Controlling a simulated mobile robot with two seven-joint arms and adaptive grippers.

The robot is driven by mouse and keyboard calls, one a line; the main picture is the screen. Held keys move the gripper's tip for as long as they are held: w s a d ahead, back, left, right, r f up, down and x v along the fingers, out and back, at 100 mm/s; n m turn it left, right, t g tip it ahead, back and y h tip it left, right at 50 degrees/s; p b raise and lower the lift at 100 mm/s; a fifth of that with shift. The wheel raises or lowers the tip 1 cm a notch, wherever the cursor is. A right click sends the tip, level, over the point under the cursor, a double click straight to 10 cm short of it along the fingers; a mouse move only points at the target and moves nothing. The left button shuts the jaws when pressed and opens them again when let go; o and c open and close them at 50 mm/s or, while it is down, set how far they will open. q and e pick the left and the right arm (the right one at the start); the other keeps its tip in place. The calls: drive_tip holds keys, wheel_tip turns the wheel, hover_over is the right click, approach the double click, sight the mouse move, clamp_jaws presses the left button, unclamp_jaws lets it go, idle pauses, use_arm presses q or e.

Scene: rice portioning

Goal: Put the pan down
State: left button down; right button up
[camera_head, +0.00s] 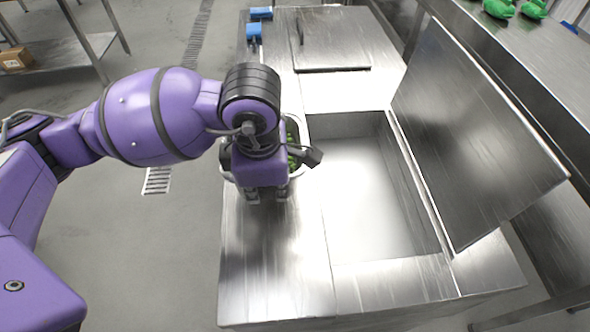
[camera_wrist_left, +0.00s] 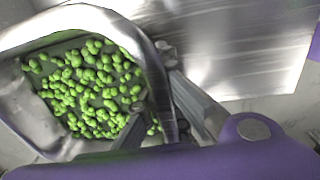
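The pan is a metal container with rounded corners. It is mostly hidden behind my left arm in the head view, where a thin part of its rim (camera_head: 302,128) shows. In the left wrist view, the pan's wall (camera_wrist_left: 22,103) and rim surround many small round green pieces (camera_wrist_left: 90,85). My left gripper (camera_head: 267,196) is at the pan's near side. In the left wrist view, its fingers (camera_wrist_left: 165,105) straddle the rim, one inside and one outside, and appear shut on it. Whether the pan touches the counter cannot be told. My right gripper is out of view.
A steel counter (camera_head: 262,285) lies under the gripper, with a large open well (camera_head: 370,195) to the right. A raised metal lid (camera_head: 465,135) stands beyond the well. Blue-handled items (camera_head: 255,30) lie at the far end. The counter's near part is clear.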

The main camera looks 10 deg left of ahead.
sight(266, 200)
use_arm(q)
drive_tip(key=shift+w+a+f, duration=0.1)
drive_tip(key=shift+a+f, duration=0.05)
drive_tip(key=shift+f, duration=0.75)
drive_tip(key=shift+w+a+f, duration=0.1)
drive_tip(key=shift+a+f, duration=0.05)
drive_tip(key=shift+f, duration=0.75)
drive_tip(key=shift+f, duration=0.15)
drive_tip(key=c, duration=2.4)
unclamp_jaws()
drive_tip(key=shift+s+f, duration=0.1)
drive_tip(key=shift+s, duration=0.05)
drive_tip(key=o, duration=0.4)
drive_tip(key=r, duration=0.8)
drive_tip(key=s+r, duration=0.1)
drive_tip(key=r, duration=0.3)
drive_tip(key=shift+s+d+r, duration=0.1)
drive_tip(key=shift+d+r, duration=0.05)
drive_tip(key=shift+d, duration=0.05)
